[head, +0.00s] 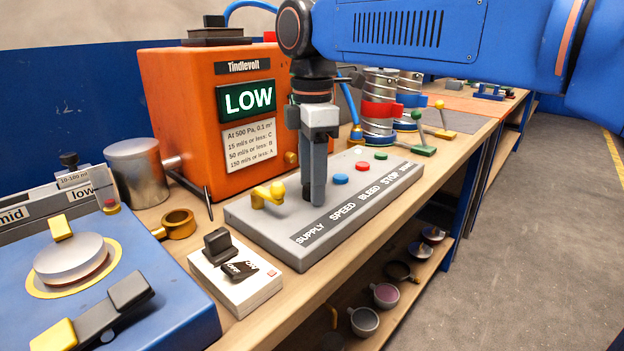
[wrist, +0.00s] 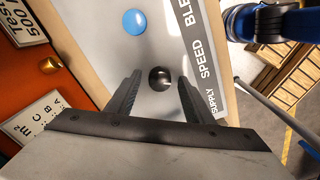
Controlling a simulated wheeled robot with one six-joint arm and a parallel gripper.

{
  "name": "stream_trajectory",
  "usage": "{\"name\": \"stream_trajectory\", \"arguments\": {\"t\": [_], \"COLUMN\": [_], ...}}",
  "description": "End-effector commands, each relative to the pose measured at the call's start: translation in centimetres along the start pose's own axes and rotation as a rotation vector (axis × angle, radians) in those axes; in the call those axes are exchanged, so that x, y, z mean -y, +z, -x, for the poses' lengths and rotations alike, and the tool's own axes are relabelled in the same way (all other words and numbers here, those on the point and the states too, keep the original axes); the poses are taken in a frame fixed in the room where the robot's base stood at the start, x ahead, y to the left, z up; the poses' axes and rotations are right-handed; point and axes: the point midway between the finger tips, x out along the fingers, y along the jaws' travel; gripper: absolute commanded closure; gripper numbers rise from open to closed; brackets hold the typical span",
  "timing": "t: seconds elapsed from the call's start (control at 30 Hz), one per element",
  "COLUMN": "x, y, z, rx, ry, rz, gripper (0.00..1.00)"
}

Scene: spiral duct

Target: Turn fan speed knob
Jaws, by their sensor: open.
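The grey control panel (head: 258,226) lies on the bench, with a label strip reading SUPPLY, SPEED, BLEED, STOP along its front edge. A dark round knob (wrist: 161,78) shows in the wrist view, level with the word SPEED. In the head view my gripper hides it. My gripper (head: 318,198) points down over the panel. In the wrist view my gripper (wrist: 160,82) is open, with one finger on each side of the knob and a visible gap at each side. I cannot tell how far the fingertips are above the panel.
A yellow lever (head: 268,195) stands left of my gripper. Blue (head: 341,180), red (head: 362,166) and green (head: 381,156) buttons lie to its right. An orange box (head: 180,90) with a LOW display stands behind. A white block (head: 235,283) with a dark switch sits in front.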

Motion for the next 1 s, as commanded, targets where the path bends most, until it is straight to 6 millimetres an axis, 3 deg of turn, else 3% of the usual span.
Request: {"name": "stream_trajectory", "arguments": {"t": [0.3, 0.47, 1.0], "x": [0.00, 0.00, -0.02], "y": [0.00, 0.00, -0.01], "z": [-0.18, -0.17, -0.15], "rx": [0.000, 0.000, 0.000], "ry": [0.000, 0.000, 0.000], "rz": [0.000, 0.000, -0.131], "gripper": [0.55, 0.93, 0.94]}}
